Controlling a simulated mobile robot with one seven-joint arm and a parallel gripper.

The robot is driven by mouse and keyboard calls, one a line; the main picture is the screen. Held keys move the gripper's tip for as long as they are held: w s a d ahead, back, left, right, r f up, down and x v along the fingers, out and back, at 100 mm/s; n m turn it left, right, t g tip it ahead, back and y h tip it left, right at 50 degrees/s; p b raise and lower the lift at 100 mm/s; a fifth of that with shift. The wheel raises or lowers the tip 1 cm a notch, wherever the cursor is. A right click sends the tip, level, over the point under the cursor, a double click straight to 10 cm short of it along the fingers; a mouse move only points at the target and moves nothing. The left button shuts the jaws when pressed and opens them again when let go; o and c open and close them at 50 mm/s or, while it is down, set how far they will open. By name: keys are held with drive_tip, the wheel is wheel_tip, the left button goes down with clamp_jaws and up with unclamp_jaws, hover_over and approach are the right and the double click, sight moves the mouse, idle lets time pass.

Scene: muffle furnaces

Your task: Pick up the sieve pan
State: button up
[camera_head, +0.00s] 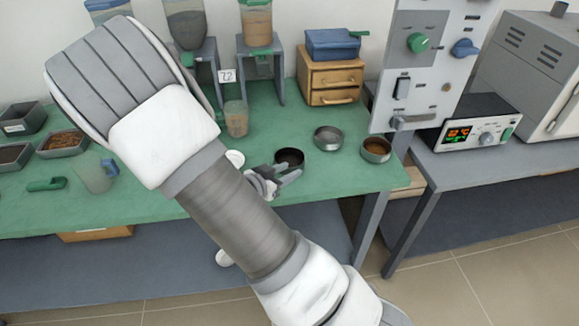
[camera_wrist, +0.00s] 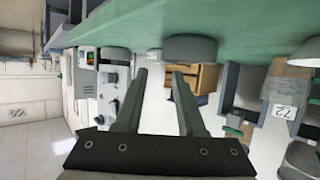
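Three round metal pans stand near the right end of the green table: a dark pan (camera_head: 290,157), a grey pan (camera_head: 328,138) and a pan with brown contents (camera_head: 376,148). I cannot tell which is the sieve pan. My gripper (camera_head: 285,175) is low over the table, just in front of the dark pan, partly hidden by my arm. In the wrist view my gripper (camera_wrist: 160,78) is open, with nothing between its fingers.
A wooden drawer box (camera_head: 330,82) with a blue case (camera_head: 333,44) stands behind the pans. A beaker (camera_head: 236,118) and stands with hoppers are at the back. A control panel (camera_head: 425,60) rises at the right. Trays (camera_head: 63,143) and a jug (camera_head: 95,172) are at left.

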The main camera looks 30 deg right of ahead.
sight(301, 165)
drive_tip(key=b+x, duration=0.1)
drive_tip(key=x, duration=0.5)
drive_tip(key=shift+w+d+f+b, duration=0.1)
drive_tip(key=shift+w+f+b, duration=0.15)
drive_tip(key=shift+b, duration=0.15)
clamp_jaws()
drive_tip(key=shift+s+f, duration=0.1)
idle(1.0)
